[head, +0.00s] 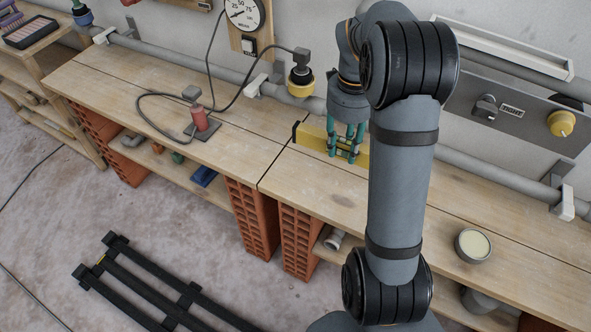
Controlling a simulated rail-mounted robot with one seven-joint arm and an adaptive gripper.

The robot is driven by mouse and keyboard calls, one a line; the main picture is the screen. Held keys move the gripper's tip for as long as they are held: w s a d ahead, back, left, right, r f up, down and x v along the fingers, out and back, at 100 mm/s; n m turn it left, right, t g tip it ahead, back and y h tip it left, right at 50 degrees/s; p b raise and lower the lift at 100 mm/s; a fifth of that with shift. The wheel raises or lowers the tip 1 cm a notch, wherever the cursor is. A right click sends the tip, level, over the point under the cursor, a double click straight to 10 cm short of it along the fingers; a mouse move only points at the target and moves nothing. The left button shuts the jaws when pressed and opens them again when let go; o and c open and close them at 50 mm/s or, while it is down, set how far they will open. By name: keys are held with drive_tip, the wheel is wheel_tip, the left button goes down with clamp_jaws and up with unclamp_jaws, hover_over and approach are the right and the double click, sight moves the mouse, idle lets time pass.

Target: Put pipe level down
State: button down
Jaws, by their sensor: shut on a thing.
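The level (318,138) is a yellow bar with a black end cap at its left. It is at the back of the wooden bench, in front of the grey wall pipe (315,104). My gripper (344,154), with teal fingers, points down and is shut on the level near its visible middle. My arm hides the level's right part. I cannot tell whether the level touches the bench top or is slightly above it.
A red cylinder (200,118) on a dark plate, with a black cable, stands on the bench at left. A round tin (472,245) sits at right. A gauge (244,14) and a grey panel (515,112) are on the wall.

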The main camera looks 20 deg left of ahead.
drive_tip(key=shift+a+f, duration=0.2)
drive_tip(key=shift+a, duration=0.2)
drive_tip(key=a+f, duration=0.2)
drive_tip(key=a, duration=0.1)
drive_tip(key=a+f+p, duration=0.1)
drive_tip(key=a+f, duration=0.1)
drive_tip(key=a, duration=0.2)
drive_tip(key=w+a+f, duration=0.1)
drive_tip(key=a+f, duration=0.1)
drive_tip(key=a, duration=0.1)
drive_tip(key=shift+a+f+p, duration=0.15)
drive_tip(key=shift+a+p, duration=0.15)
drive_tip(key=shift+a, duration=0.05)
drive_tip(key=shift+a+f, duration=0.15)
drive_tip(key=shift+f, duration=0.05)
drive_tip(key=shift+s+f, duration=0.1)
drive_tip(key=shift+f, duration=1.85)
drive_tip(key=shift+f, duration=0.15)
drive_tip(key=c, duration=1.3)
unclamp_jaws()
drive_tip(key=shift+o, duration=0.2)
wheel_tip(320, 180, up, 12)
drive_tip(key=shift+r+p, duration=0.2)
drive_tip(key=shift+p, duration=0.25)
